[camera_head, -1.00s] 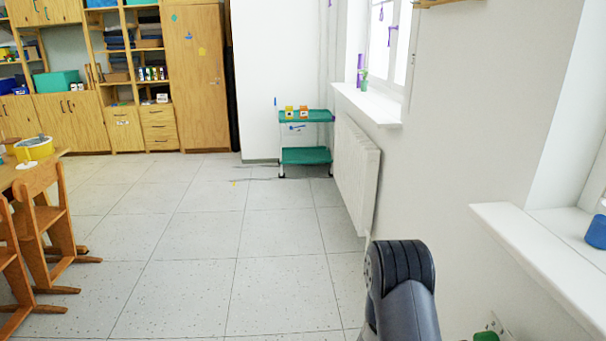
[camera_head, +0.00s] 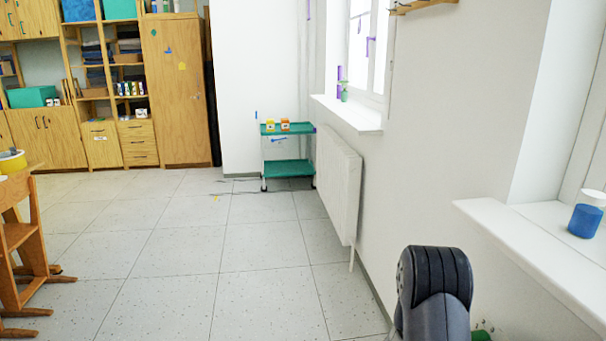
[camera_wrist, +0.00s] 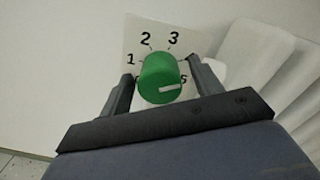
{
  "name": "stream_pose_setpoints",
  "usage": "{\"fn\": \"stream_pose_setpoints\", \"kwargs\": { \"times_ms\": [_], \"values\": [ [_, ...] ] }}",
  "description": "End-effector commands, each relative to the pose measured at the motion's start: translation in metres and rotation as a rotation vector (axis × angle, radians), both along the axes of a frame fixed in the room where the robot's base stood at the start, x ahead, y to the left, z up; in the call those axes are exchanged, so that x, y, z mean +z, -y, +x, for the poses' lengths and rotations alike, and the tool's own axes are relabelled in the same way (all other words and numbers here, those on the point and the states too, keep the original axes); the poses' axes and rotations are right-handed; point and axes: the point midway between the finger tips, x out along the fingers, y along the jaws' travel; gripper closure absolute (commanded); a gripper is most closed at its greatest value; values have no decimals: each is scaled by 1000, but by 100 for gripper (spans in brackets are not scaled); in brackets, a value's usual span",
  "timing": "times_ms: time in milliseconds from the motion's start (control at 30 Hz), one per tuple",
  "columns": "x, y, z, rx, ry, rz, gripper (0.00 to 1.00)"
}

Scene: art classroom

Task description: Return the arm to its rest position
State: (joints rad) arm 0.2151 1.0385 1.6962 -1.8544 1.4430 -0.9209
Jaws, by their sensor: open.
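My gripper (camera_wrist: 160,72) is open in the wrist view, with one dark finger on each side of a green round knob (camera_wrist: 158,72). I cannot tell whether the fingers touch it. The knob has a white mark at its lower right and sits before a pale dial plate (camera_wrist: 138,38) with black numbers. In the head view, my dark arm link rises at the bottom right; the gripper is out of sight there. A small green part (camera_head: 480,335) shows beside the arm, low by the wall.
A white windowsill (camera_head: 500,222) with a blue-and-white jar (camera_head: 585,221) juts out at right. A white radiator (camera_head: 338,185) hangs on the wall, with a green trolley (camera_head: 288,168) beyond. A wooden chair (camera_head: 22,240) stands at left. The middle floor is clear.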

Motion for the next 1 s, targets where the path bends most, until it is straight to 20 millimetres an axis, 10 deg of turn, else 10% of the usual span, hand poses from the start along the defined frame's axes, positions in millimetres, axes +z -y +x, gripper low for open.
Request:
{"fn": "stream_pose_setpoints", "kwargs": {
  "times_ms": [467, 1000],
  "values": [
    [-5, 0, 0, -1, 420, 32, 39],
    [0, -93, -9, 2, 409, 34, 39]
  ]
}}
